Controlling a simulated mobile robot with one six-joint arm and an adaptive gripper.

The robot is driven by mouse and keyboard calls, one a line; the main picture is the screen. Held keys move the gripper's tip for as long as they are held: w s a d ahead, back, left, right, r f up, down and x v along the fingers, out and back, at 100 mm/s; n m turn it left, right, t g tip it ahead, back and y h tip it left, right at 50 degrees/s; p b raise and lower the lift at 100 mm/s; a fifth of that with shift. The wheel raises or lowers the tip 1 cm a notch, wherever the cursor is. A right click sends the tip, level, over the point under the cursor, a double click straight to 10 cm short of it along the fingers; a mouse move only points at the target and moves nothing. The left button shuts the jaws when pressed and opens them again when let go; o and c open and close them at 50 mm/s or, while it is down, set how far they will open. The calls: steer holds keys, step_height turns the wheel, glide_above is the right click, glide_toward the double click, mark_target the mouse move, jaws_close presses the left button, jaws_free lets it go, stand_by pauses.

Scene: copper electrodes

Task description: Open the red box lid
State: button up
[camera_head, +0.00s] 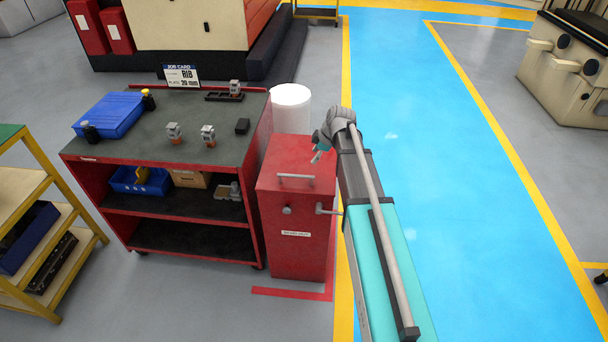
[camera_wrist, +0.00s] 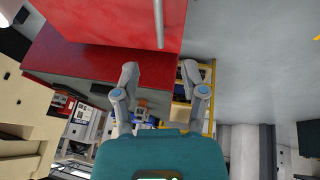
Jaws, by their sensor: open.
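The red box (camera_head: 296,257) stands on the floor to the right of the red cart. Its lid (camera_head: 290,150) looks shut, and a pale bar handle (camera_head: 296,177) runs along the lid's front. My gripper (camera_head: 318,153) hangs over the lid's right side, partly hidden by my arm. In the wrist view my gripper (camera_wrist: 160,72) is open, its two fingers apart with nothing held between them. The red box (camera_wrist: 105,20) fills the upper left there, and a grey bar (camera_wrist: 158,22) shows beyond the fingers, apart from them.
The cart's top (camera_head: 190,115) bears a blue tray (camera_head: 110,114), small grey parts and a job card (camera_head: 181,76). A white cylinder (camera_head: 291,103) stands behind the box. A lever (camera_head: 328,211) sticks out of the box's front right. The blue floor lane (camera_head: 430,150) is clear.

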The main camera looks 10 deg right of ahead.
mark_target(300, 176)
steer(key=shift+f, duration=0.1)
steer(key=b+x, duration=1.2)
steer(key=x, duration=0.1)
steer(key=shift+w+a+f, duration=0.1)
steer(key=shift+w+f, duration=0.05)
steer(key=shift+f, duration=0.1)
stand_by(0.5)
jaws_close()
stand_by(0.4)
